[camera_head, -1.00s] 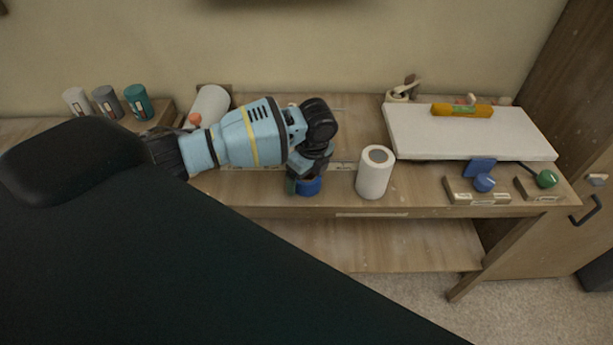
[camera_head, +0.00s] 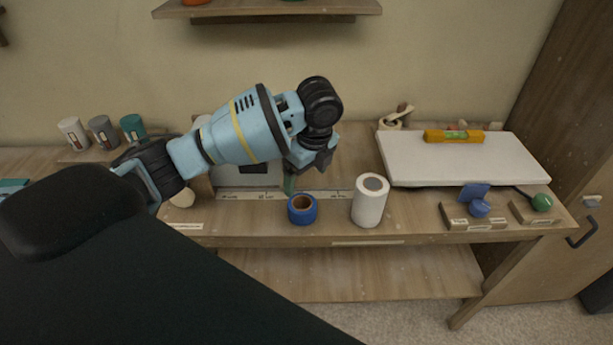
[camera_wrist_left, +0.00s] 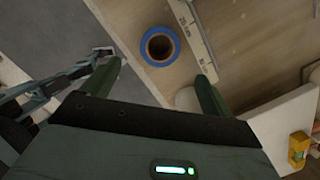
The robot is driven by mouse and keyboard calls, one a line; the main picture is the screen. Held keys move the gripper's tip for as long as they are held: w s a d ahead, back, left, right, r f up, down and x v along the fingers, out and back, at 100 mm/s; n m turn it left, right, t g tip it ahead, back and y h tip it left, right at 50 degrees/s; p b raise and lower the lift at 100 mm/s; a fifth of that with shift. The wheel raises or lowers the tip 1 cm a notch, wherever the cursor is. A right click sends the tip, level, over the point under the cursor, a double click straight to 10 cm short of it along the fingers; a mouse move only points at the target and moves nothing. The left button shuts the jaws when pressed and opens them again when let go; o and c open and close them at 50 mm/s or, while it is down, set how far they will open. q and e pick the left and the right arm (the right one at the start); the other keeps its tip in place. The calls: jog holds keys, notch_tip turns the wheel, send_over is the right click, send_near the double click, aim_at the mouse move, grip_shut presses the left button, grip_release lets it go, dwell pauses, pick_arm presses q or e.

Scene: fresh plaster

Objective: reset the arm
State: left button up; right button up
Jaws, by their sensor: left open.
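My left arm comes in from the left in the head view. My left gripper (camera_head: 290,182) is above the bench, just behind and above the blue tape roll (camera_head: 302,217). Its two fingers stand apart in the left wrist view (camera_wrist_left: 158,86), with nothing between them. The tape roll lies flat on the bench near the front edge, and shows beyond the fingertips in the wrist view (camera_wrist_left: 160,64). It is apart from the gripper. My right gripper is not in view.
A white roll (camera_head: 369,205) stands just right of the tape. A white board (camera_head: 460,165) carries a yellow level (camera_head: 453,136). Labelled blocks (camera_head: 473,217) lie at the front right. Several cans (camera_head: 104,133) stand back left. A wall shelf (camera_head: 265,10) hangs above.

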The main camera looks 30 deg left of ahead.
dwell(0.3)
pick_arm(q)
jog(key=s+d+f+n+t+h, duration=0.1)
jog(key=s+d+f+n+h, duration=0.45)
jog(key=s+d+f, duration=0.9)
jog(key=s+a+f+n+y, duration=0.2)
jog(key=s+a+n, duration=0.3)
jog(key=s+n, duration=0.3)
jog(key=s+a+f+n+y, duration=0.15)
jog(key=s+a+n, duration=0.35)
jog(key=s, duration=0.6)
jog(key=w+d+f+t+h, duration=0.1)
jog(key=w+d+f+t, duration=0.2)
jog(key=w+f+t, duration=0.3)
jog(key=shift+w+f+t+h, duration=0.3)
jog(key=shift+f+t, duration=0.8)
jog(key=shift+f, duration=0.75)
